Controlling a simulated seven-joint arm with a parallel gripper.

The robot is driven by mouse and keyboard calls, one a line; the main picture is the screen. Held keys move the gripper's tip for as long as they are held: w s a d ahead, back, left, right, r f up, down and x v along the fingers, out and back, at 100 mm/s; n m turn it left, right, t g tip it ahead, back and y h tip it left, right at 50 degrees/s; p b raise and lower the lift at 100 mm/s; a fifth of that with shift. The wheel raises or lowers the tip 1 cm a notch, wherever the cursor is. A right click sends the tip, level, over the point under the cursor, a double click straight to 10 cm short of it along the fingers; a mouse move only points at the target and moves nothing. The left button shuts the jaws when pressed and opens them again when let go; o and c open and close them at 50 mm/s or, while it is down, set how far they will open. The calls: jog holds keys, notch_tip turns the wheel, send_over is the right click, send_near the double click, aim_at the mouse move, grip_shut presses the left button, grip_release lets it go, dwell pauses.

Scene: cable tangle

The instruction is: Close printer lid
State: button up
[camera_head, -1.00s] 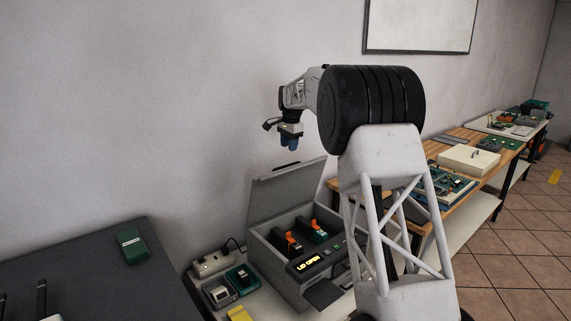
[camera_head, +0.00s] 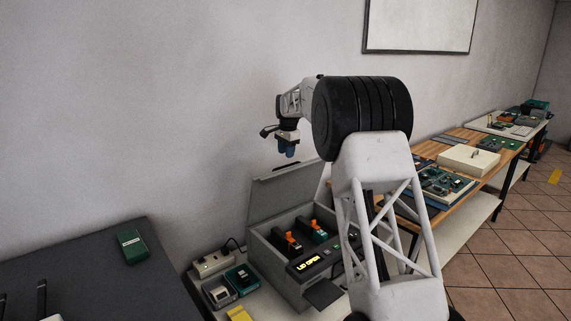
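The grey printer (camera_head: 275,287) stands on a low white surface against the wall. Its lid (camera_head: 282,193) is raised and tilted back towards the wall, and its display (camera_head: 308,263) lights up with "LID OPEN". Two dark cartridges with orange parts (camera_head: 293,242) show inside. My gripper (camera_head: 288,151) hangs in the air just above the lid's top edge, fingers pointing down. Its blue fingertips are small and close together, so I cannot tell whether they are open or shut. A gap to the lid is hard to judge.
A power strip (camera_head: 212,263) and small green and grey boxes (camera_head: 241,277) sit left of the printer. A dark table (camera_head: 80,275) is at the left. A wooden bench (camera_head: 478,178) with a white box (camera_head: 467,159) runs along the right.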

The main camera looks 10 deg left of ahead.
jog(key=shift+w+a+f, duration=0.1)
jog(key=shift+f, duration=1.25)
jog(key=shift+w+a+f, duration=0.1)
jog(key=shift+f, duration=1.25)
grip_shut()
